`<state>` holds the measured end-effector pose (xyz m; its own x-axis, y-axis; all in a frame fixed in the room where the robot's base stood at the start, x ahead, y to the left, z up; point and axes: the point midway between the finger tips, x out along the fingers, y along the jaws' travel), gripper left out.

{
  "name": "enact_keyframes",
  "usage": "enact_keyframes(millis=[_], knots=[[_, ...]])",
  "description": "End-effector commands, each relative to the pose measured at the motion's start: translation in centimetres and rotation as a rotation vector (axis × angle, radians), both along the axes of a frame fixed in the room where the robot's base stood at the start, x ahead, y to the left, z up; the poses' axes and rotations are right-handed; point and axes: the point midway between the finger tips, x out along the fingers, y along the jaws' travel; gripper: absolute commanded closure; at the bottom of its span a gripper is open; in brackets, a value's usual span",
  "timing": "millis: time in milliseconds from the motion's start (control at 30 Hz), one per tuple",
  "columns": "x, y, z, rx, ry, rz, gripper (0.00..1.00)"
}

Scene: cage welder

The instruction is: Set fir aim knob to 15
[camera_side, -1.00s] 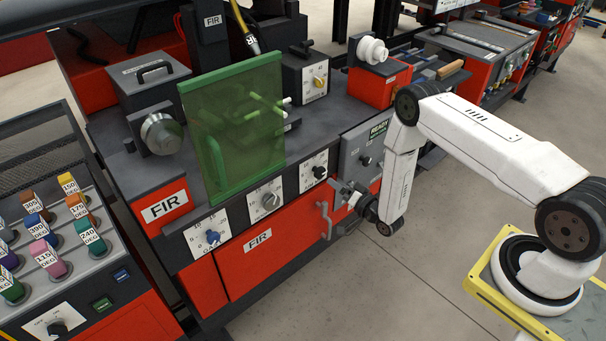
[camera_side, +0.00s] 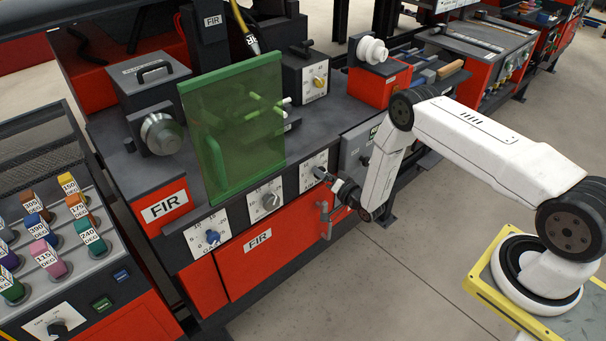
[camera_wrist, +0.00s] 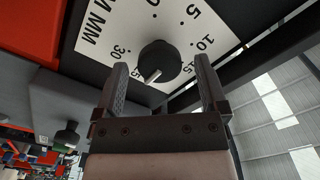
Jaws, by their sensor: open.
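The FIR machine's front panel carries a blue knob (camera_side: 213,237), a grey knob (camera_side: 269,201) and, on the right dial plate (camera_side: 307,168), a black knob. The wrist view shows the black knob (camera_wrist: 159,62) close up on a white dial (camera_wrist: 95,32) with numbers and "MM". Its light pointer mark points down-left there, near 25. My gripper (camera_side: 324,177) is at this dial in the side view and partly hides the knob. In the wrist view my gripper (camera_wrist: 160,78) is open, its fingers on either side of the black knob, apart from it.
A green translucent screen (camera_side: 235,130) stands on the machine to the left. A box with a yellow knob (camera_side: 319,82) stands behind. The floor (camera_side: 420,260) in front is clear.

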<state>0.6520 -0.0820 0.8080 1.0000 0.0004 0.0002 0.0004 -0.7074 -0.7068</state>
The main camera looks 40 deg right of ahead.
Motion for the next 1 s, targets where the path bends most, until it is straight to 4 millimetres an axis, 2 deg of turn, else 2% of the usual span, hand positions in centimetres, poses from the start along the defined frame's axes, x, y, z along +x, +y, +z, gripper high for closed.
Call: enact_keyframes(millis=[200,533,800,833,1000], knots=[[1.18,0.05,-0.01,0.001,0.0,0.0,0.08],[1.36,0.03,0.0,0.001,0.0,0.0,0.08],[1.35,0.03,0.0,0.001,0.0,0.0,0.94],[1.34,0.03,0.0,0.001,0.0,0.0,1.0],[1.34,0.03,0.01,-0.005,0.0,0.0,1.0]])
